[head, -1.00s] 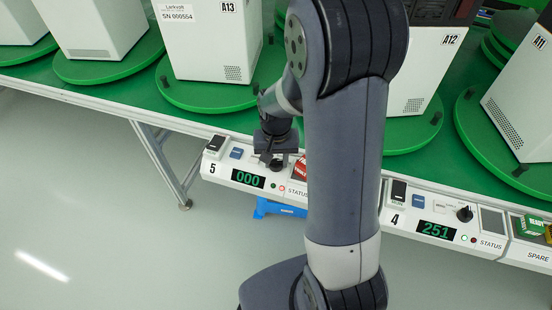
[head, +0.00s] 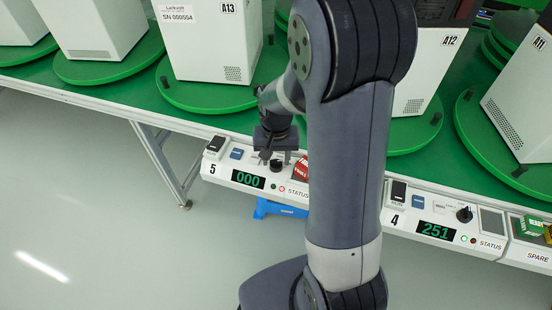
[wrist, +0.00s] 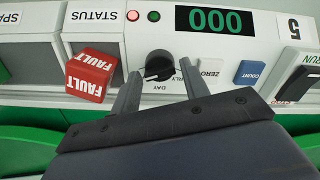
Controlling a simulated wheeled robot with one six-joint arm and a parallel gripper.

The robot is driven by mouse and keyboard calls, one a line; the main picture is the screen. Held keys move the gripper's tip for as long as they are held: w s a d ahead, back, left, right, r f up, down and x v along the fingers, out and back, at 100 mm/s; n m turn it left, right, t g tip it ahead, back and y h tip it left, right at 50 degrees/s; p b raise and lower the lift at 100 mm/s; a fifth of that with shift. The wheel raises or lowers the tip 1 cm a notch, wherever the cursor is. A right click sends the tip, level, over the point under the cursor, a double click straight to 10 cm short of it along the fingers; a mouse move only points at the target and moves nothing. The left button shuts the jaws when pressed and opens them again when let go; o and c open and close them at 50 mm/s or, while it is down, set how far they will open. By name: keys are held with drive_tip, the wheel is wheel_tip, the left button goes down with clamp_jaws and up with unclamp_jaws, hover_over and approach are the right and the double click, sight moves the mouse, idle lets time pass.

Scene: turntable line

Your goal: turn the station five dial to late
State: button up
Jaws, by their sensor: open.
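The station five dial (wrist: 158,62) is a round black knob on the white station five panel. In the wrist view a light mark shows on its lower left edge. "DAY" and part of "EARLY" are readable near it; I see no "LATE" label, and a finger covers part of that area. My gripper (wrist: 160,72) is open, with one finger on each side of the dial in this view. I cannot tell whether the fingers touch it. In the head view my gripper (head: 276,156) is just above the dial (head: 276,166).
A red FAULT block (wrist: 88,75) stands close beside the left finger, over the status area. The right finger is near the white ZERO button (wrist: 209,68), with the blue COUNT button (wrist: 250,73) beyond. The station five display (head: 248,179) reads 000. Green turntables (head: 207,97) lie behind.

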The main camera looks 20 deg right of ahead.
sight(276, 161)
wheel_tip(276, 161, up, 10)
drive_tip(key=p, duration=0.1)
drive_tip(key=shift+f, duration=0.25)
wheel_tip(276, 161, down, 11)
drive_tip(key=shift+b, duration=0.65)
drive_tip(key=shift+r, duration=0.1)
